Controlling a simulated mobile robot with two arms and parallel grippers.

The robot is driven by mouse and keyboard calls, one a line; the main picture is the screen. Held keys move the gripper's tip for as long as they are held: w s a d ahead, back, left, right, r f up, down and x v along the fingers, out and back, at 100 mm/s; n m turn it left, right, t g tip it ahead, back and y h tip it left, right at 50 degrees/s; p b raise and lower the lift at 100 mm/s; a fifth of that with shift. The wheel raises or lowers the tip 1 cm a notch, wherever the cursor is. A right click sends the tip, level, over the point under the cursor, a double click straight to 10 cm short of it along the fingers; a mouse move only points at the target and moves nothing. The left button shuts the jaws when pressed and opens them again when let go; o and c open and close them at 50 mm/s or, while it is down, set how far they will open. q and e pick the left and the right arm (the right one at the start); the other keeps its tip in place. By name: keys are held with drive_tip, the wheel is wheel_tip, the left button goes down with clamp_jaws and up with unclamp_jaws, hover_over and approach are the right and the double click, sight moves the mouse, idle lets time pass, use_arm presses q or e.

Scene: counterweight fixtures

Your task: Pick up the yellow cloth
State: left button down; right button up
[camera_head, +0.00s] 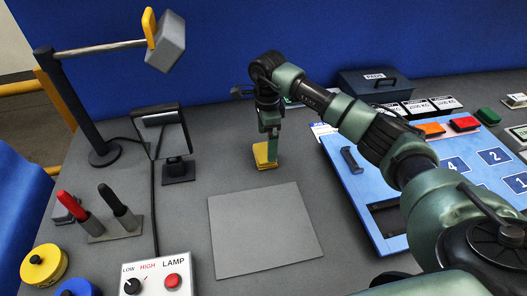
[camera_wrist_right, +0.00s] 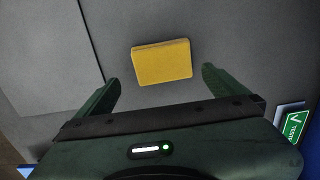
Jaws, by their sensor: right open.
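The yellow cloth (camera_head: 264,157) is a small folded yellow pad on the grey table, just behind the flat grey mat (camera_head: 262,228). In the right wrist view the cloth (camera_wrist_right: 162,62) lies ahead of the fingers, centred between their lines. My right gripper (camera_head: 270,135) is above the cloth and partly covers it in the head view. In its wrist view the right gripper (camera_wrist_right: 158,88) is open, with nothing between its fingers. My left gripper does not show.
A blue tray (camera_head: 346,184) with numbered squares and coloured blocks is to the right. A lamp control box (camera_head: 157,278), a stand with two handles (camera_head: 115,229) and a black post with an arm (camera_head: 72,100) are on the left. A dark toolbox (camera_head: 375,84) stands behind.

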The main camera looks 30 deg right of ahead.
sight(264, 152)
drive_tip(key=f, duration=0.1)
drive_tip(key=f+p, duration=0.1)
drive_tip(key=f, duration=0.2)
drive_tip(key=shift+w+a, duration=0.3)
drive_tip(key=shift+w, duration=0.05)
drive_tip(key=shift+f, duration=0.3)
drive_tip(key=c, duration=1.2)
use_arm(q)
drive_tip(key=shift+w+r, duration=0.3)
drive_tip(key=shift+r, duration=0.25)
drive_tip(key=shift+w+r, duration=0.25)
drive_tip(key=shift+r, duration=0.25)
use_arm(e)
drive_tip(key=shift+r, duration=0.2)
